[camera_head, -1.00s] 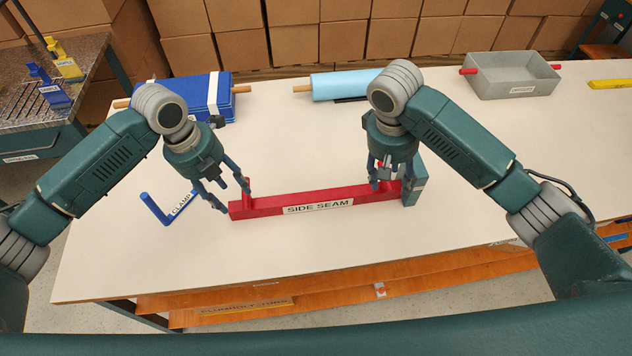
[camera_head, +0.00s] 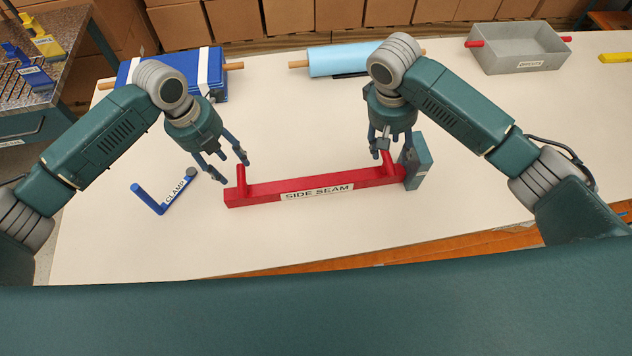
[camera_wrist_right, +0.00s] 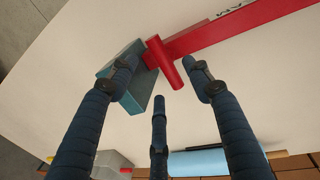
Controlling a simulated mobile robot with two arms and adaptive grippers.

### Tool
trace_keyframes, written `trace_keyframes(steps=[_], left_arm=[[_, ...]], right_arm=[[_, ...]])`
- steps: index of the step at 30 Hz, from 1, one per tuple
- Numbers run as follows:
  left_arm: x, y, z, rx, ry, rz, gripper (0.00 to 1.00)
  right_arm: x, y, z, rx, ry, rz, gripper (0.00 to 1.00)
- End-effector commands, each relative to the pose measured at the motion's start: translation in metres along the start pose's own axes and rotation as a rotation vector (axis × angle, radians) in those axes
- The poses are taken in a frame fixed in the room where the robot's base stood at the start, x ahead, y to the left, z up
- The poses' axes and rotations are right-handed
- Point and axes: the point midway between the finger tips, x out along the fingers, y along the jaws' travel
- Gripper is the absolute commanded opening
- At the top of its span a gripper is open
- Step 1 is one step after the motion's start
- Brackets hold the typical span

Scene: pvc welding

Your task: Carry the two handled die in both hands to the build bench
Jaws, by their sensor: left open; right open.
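The die is a long red bar labelled SIDE SEAM (camera_head: 262,194), lying flat on the pale table in the head view. It has an upright red handle near each end and a grey-blue block (camera_head: 420,163) at its right end. My left gripper (camera_head: 230,170) is open and empty, just above and left of the left handle (camera_head: 241,178). My right gripper (camera_head: 391,152) is open, just above the right handle (camera_head: 386,161). In the right wrist view, the right handle (camera_wrist_right: 164,62) shows beyond the spread fingers, and nothing is gripped.
A blue clamp (camera_head: 146,197) lies left of the die. Behind stand a blue strapped case (camera_head: 208,75), a light blue roll (camera_head: 345,61) and a grey tray (camera_head: 518,50) with red handles. The pale table (camera_head: 500,150) is clear right of the die.

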Motion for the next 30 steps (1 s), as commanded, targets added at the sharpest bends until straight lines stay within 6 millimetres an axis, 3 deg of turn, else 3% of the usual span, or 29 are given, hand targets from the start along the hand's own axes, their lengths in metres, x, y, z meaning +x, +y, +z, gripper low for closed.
trace_keyframes(steps=[6,12,24,25,30], left_arm=[[0.041,0.000,-0.001,-0.002,0.003,0.000,0.49],[0.063,0.000,0.000,-0.002,0.001,0.001,0.49],[0.070,0.000,0.000,0.000,0.000,0.000,0.49],[0.070,0.000,0.000,-0.001,0.000,0.000,0.47],[0.070,0.000,0.000,-0.001,-0.002,-0.001,0.13]], right_arm=[[0.041,0.001,0.001,0.001,-0.003,0.002,0.49],[0.063,0.001,0.000,0.000,-0.001,0.001,0.49],[0.070,0.000,0.000,0.000,0.000,0.001,0.49],[0.070,0.000,0.000,0.000,0.000,0.001,0.47],[0.070,0.000,0.000,0.000,0.000,0.001,0.14]])
